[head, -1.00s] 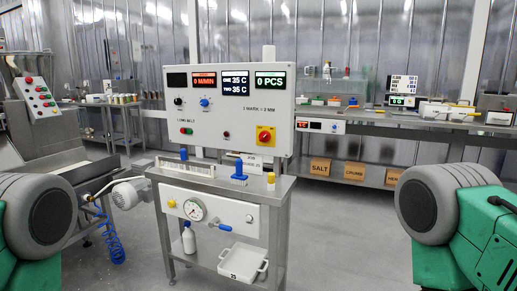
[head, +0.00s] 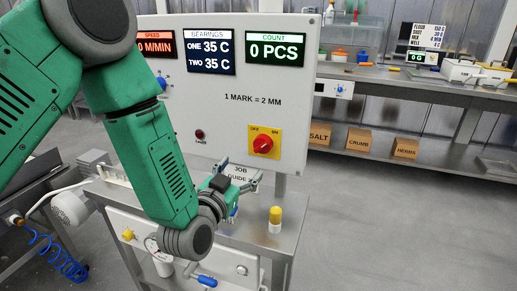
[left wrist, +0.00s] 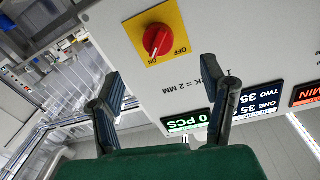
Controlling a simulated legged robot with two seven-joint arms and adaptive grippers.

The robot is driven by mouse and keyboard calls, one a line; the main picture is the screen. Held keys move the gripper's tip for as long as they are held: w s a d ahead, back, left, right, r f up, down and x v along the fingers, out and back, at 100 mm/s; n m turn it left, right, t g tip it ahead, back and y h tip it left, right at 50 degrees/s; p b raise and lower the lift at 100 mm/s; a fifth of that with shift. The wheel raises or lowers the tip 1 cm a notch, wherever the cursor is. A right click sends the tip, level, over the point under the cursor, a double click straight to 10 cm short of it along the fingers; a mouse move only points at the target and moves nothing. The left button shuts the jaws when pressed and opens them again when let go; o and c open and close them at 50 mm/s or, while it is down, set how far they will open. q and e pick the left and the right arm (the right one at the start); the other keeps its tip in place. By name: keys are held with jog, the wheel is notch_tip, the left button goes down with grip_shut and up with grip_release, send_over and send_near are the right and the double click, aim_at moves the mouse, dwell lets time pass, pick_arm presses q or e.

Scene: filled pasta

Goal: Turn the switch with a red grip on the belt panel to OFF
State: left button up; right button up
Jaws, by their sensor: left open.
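The switch with a red grip (head: 263,146) sits on a yellow plate at the lower right of the white belt panel (head: 295,120). OFF is at the plate's upper left and ON at its upper right in the head view. The grip appears turned toward ON. In the left wrist view the red grip (left wrist: 157,40) shows upside down at the top, beyond the fingers. My left gripper (head: 241,172) is open and empty, below and left of the switch and apart from it. In the left wrist view its fingers (left wrist: 160,76) are spread. My right gripper is out of view.
A yellow-topped post (head: 275,219) stands on the metal bench (head: 285,240) below the panel. A red lamp (head: 199,135) is left of the switch. Open floor lies to the right.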

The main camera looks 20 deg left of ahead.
aim_at(259, 149)
pick_arm(q)
jog(key=w, duration=0.3)
jog(key=w+d, duration=0.1)
jog(key=w, duration=0.7)
jog(key=shift+d, duration=0.3)
jog(key=shift+w+a, duration=0.35)
jog(key=shift+d, duration=0.45)
jog(key=c, duration=1.2)
